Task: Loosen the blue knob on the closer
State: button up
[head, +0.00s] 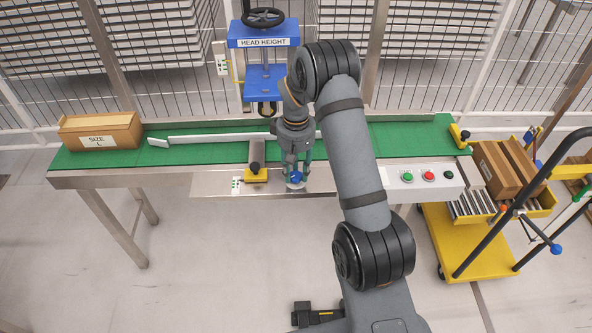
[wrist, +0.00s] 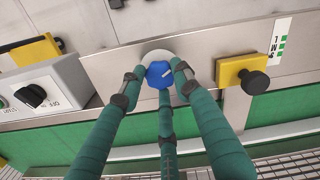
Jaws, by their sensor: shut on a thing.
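The blue knob (head: 295,178) sits on the front metal side of the closer, below the green belt (head: 206,150). In the wrist view the blue knob (wrist: 158,72) is faceted, has a small white mark and stands on a pale round base. My gripper (head: 297,171) reaches down onto it from above. In the wrist view the green fingers of my gripper (wrist: 157,82) are shut on the knob from several sides. They cover part of its rim.
A black knob on a yellow block (head: 256,174) stands close left of my gripper. A grey button panel (head: 421,176) is to the right. A blue head height unit (head: 263,42) rises behind the belt. A carton (head: 100,131) lies at the belt's left end; a yellow cart (head: 470,240) stands right.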

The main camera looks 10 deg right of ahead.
aim_at(296, 175)
jog(key=o, duration=1.1)
jog(key=shift+o, duration=0.2)
notch_tip(296, 175, up, 12)
jog(key=shift+f, duration=0.1)
dwell(0.3)
notch_tip(296, 175, down, 12)
jog(key=shift+m, duration=0.3)
